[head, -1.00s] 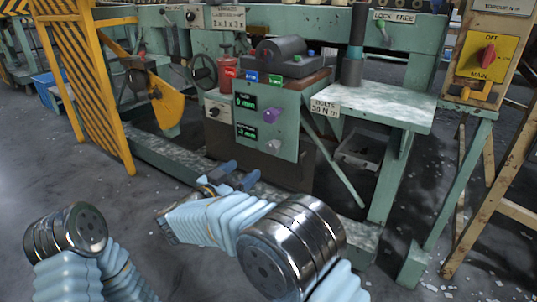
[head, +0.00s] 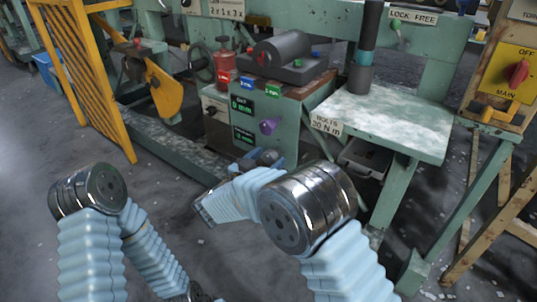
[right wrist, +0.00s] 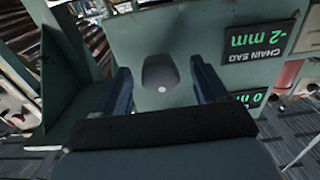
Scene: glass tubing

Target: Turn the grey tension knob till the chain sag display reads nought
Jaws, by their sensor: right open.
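The grey tension knob (right wrist: 160,72) faces me on the green control panel (right wrist: 135,35) in the right wrist view. The chain sag display (right wrist: 258,42), upside down there, reads -2 mm. In the head view it is the lower display (head: 243,134), too small to read surely. My right gripper (right wrist: 164,88) is open, its fingers on either side of the knob in that picture; I cannot tell whether they touch it. My left gripper is out of view.
A green side table (head: 390,120) juts out on the right. A yellow guard (head: 85,80) stands left. A red main switch (head: 518,73) is far right. Floor in front is open.

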